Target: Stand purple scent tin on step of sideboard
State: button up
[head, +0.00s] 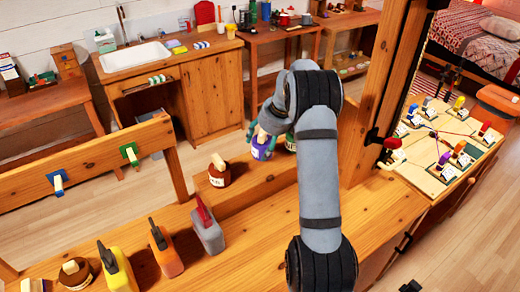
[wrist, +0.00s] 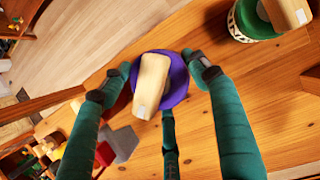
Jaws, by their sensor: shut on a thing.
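The purple scent tin (head: 262,151) is between the green fingers of my gripper (head: 259,137) in the head view. In the wrist view the purple tin (wrist: 179,88) shows from above, with a cream block-like top (wrist: 152,83). My gripper (wrist: 164,77) is shut on it, with fingers on both sides. The tin looks upright, over or on the raised wooden step (head: 240,193) of the sideboard. I cannot tell whether its base touches the step. My arm hides part of the step on the right.
A brown tin (head: 218,172) stands on the step left of the purple one; a green tin (head: 291,141) is to its right. A grey bottle (head: 208,232), an orange bottle (head: 165,254) and a yellow bottle (head: 117,268) stand on the lower top. A wooden post (head: 385,90) rises at right.

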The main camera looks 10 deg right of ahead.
aim_at(260, 153)
jog(key=shift+w+a+f, duration=0.35)
jog(key=shift+w+a, duration=0.05)
jog(key=shift+w, duration=0.05)
jog(key=shift+f+p, duration=0.45)
jog(key=shift+f, duration=1.5)
jog(key=shift+f, duration=0.15)
jog(key=o, duration=1.4)
jog(key=shift+o, duration=0.3)
